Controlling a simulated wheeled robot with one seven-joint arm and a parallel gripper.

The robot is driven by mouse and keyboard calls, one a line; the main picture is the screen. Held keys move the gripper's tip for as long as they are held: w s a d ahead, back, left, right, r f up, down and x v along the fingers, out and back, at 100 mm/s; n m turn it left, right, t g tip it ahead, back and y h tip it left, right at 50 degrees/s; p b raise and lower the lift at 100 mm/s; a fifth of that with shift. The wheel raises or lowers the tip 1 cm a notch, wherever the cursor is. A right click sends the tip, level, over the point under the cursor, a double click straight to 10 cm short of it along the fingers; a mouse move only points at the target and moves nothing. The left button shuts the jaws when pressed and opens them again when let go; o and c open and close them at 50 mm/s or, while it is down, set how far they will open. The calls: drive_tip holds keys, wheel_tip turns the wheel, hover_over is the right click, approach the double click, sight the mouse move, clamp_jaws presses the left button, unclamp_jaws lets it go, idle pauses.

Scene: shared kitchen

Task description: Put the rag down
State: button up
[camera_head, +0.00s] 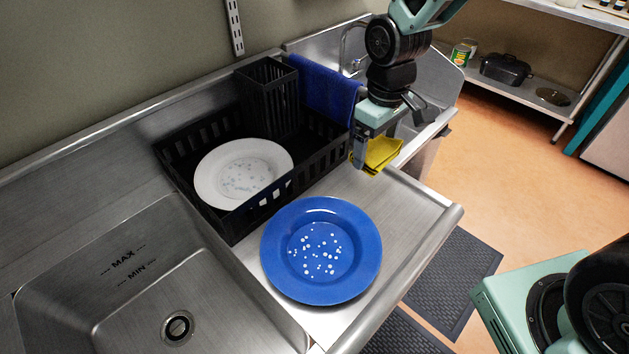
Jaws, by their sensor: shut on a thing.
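A yellow rag (383,154) is between the fingers of my gripper (366,155), which is shut on it. The rag is low over or touching the far right part of the metal counter (405,205); I cannot tell which. A finger and the gripper body hide part of it. The rag is right of the black dish rack, beyond the blue plate (321,250).
A black dish rack (238,222) holds a white plate (243,172). A sink (120,290) lies at the left. The counter is bare right of the blue plate. A faucet (352,45) stands behind.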

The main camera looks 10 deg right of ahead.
sight(367, 188)
drive_tip(key=shift+w+d+f, duration=0.1)
drive_tip(key=shift+w+f, duration=0.1)
drive_tip(key=shift+f, duration=0.1)
wheel_tip(367, 188, down, 10)
drive_tip(key=shift+r+p, duration=0.25)
drive_tip(key=shift+p, duration=0.5)
drive_tip(key=shift+f, duration=0.1)
drive_tip(key=o, duration=0.8)
drive_tip(key=shift+o, duration=0.2)
wheel_tip(367, 188, up, 12)
drive_tip(key=shift+f+b, duration=0.1)
drive_tip(key=shift+b, duration=0.85)
drive_tip(key=shift+s+r, duration=0.15)
drive_tip(key=shift+r, duration=0.15)
drive_tip(key=s+a+r, duration=0.2)
drive_tip(key=s, duration=0.5)
drive_tip(key=s+a+r, duration=0.2)
drive_tip(key=s+a, duration=0.1)
drive_tip(key=s, duration=0.4)
drive_tip(key=s+a+r+n, duration=0.1)
drive_tip(key=s+a+r, duration=0.1)
drive_tip(key=s, duration=0.6)
drive_tip(key=shift+a+y, duration=0.3)
drive_tip(key=shift+a, duration=0.05)
